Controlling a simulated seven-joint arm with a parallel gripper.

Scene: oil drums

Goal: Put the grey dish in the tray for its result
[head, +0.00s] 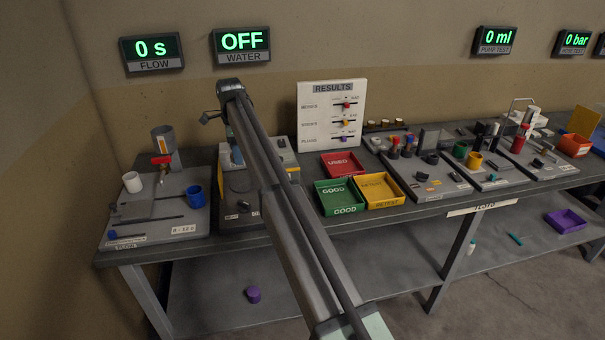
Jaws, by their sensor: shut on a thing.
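My arm crosses the middle of the head view, and its far end stands above the second station from the left. My gripper's fingers are hidden behind my own arm, and I cannot see what is between them. I cannot make out the grey dish for certain; it may be hidden by my arm. Three trays lie right of the arm: a red USED tray (343,174), a green GOOD tray (341,210) and a yellow RETEST tray (384,203). All three look empty.
The white RESULTS board (331,115) stands behind the trays, with coloured sliders. The FLOW station (150,233) at left holds a white cup (132,182) and a blue cup (195,196). The WATER display (241,42) reads OFF. Several crowded stations fill the right side.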

